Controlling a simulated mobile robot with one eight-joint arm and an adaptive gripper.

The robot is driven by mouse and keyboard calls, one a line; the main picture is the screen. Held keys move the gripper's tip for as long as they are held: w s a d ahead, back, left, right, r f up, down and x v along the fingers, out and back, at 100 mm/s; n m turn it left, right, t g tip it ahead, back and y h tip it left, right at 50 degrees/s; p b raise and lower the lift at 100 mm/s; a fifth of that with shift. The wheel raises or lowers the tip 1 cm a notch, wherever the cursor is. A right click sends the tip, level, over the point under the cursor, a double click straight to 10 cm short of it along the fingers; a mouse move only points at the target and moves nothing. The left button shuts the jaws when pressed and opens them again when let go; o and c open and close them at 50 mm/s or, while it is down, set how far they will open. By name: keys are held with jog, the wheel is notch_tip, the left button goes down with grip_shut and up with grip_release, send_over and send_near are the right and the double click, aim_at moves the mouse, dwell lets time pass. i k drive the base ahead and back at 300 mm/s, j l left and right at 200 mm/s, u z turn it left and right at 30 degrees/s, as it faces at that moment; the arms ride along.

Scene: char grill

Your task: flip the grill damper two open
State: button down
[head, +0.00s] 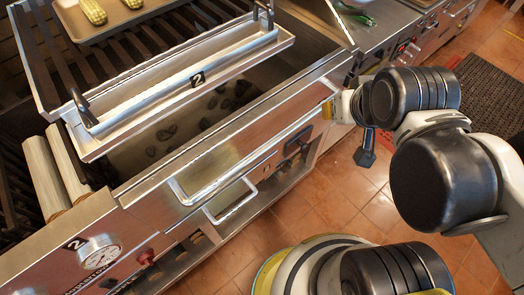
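The grill front is a long steel panel (235,140) running diagonally through the head view. Small dark fittings (298,145) sit farther right on the front. I cannot tell for sure which part is damper two, or its setting. My gripper (362,140) is at the right end of the grill front, beside the panel and partly hidden by my arm. One dark finger part hangs down; its opening is unclear. I see nothing held.
A tray (125,24) with corn is at the top left. Bar handles (232,205) stick out from the front. Tiled floor (350,185) is clear below; a dark mat (490,95) lies right.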

aim_at(299, 142)
jog(key=k+z, duration=0.2)
jog(key=k, duration=0.3)
jog(key=k+l+z, duration=0.2)
jog(key=k, duration=0.3)
jog(key=k+z, duration=0.2)
jog(key=k, duration=0.3)
